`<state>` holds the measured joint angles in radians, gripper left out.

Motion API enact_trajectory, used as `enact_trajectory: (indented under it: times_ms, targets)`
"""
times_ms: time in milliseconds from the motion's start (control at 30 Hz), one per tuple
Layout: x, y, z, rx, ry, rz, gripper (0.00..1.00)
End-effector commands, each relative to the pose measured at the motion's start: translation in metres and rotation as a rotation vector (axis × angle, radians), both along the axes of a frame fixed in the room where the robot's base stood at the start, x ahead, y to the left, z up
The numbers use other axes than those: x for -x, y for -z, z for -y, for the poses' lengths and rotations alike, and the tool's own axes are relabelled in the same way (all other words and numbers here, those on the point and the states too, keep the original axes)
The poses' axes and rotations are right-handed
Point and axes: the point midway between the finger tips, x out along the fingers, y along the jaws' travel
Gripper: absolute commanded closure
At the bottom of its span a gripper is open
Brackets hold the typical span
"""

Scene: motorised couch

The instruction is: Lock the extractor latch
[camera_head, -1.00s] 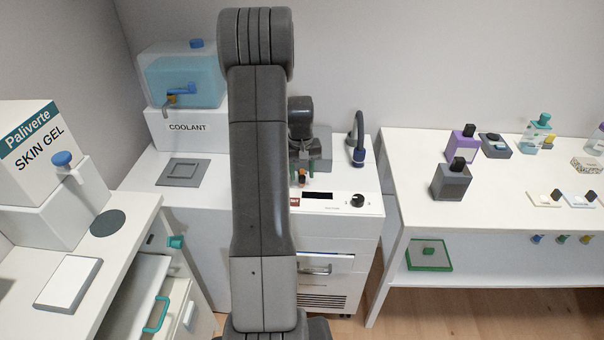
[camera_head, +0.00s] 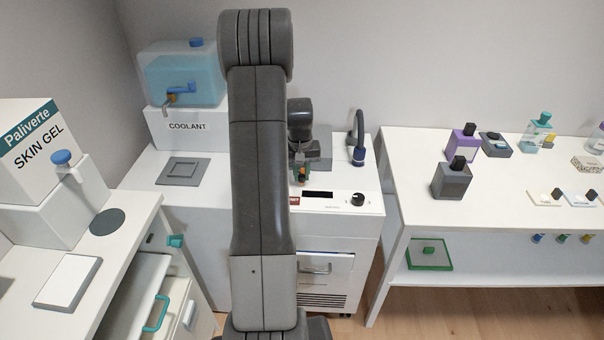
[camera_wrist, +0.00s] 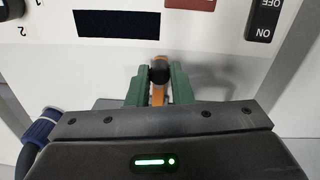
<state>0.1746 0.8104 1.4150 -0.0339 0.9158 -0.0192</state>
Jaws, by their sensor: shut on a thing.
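The extractor latch (camera_wrist: 158,94) is a short orange lever with a round black knob, at the white machine's front panel in the wrist view. My gripper (camera_wrist: 157,82) has its two green fingers on either side of the lever and is shut on it. The knob shows between the fingertips. In the head view, my gripper (camera_head: 302,177) is small, just behind the dark display, with a bit of orange by it. The latch's base is hidden by the gripper, so I cannot tell its exact angle.
The panel carries a dark display (camera_wrist: 117,24), a red label (camera_wrist: 190,4), an ON/OFF switch (camera_wrist: 264,18) and a black dial (camera_head: 358,200). A blue-tipped hose (camera_head: 358,152) stands right of my gripper. The coolant tank (camera_head: 182,80) is behind left.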

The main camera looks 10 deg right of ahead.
Motion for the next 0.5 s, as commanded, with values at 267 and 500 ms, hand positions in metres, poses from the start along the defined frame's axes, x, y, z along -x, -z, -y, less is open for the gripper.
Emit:
enact_trajectory:
  times_ms: [267,500]
  targets:
    - [-0.0002,-0.0006,-0.0003,0.0,0.004,0.001,0.79]
    - [-0.0002,-0.0005,-0.0002,0.0,0.004,0.001,0.59]
